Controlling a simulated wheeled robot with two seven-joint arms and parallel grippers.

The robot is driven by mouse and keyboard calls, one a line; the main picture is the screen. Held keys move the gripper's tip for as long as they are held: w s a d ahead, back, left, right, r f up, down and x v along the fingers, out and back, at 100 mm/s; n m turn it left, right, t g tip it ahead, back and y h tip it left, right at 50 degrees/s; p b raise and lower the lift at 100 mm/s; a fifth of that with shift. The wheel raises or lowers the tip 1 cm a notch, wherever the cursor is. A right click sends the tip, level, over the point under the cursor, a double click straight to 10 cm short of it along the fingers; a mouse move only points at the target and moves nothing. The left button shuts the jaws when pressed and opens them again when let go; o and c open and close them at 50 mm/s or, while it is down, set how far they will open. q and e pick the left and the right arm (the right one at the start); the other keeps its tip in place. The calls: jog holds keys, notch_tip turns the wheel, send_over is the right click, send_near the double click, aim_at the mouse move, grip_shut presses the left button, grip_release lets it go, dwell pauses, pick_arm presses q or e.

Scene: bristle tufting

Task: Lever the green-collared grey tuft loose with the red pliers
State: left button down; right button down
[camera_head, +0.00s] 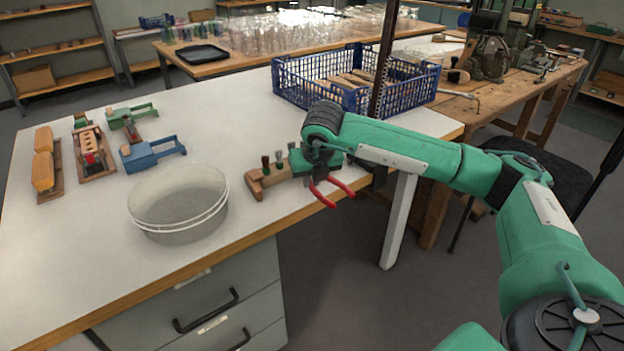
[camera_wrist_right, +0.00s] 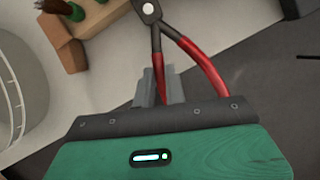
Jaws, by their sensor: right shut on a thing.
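The red pliers (camera_head: 322,196) hang from my right gripper (camera_head: 316,172), their red handles pointing down past the table's front edge. In the right wrist view the fingers (camera_wrist_right: 160,84) are shut on one red handle of the pliers (camera_wrist_right: 208,66); the jaws are cut off at the top. A wooden brush block (camera_head: 262,184) lies just left of the gripper, with several upright tufts. A green-collared tuft (camera_wrist_right: 74,11) with dark bristles shows at the wrist view's top left. My left gripper is out of view.
A clear round tub (camera_head: 180,208) stands left of the block. Blue (camera_head: 152,154) and green (camera_head: 130,115) tools and wooden brush holders lie farther left. A blue crate (camera_head: 340,82) is behind my right arm. The white tabletop between is mostly free.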

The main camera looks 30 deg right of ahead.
jog(key=shift+s+f+t+b, duration=0.15)
jog(key=shift+f+t+b, duration=0.6)
jog(key=shift+b, duration=2.5)
dwell(4.8)
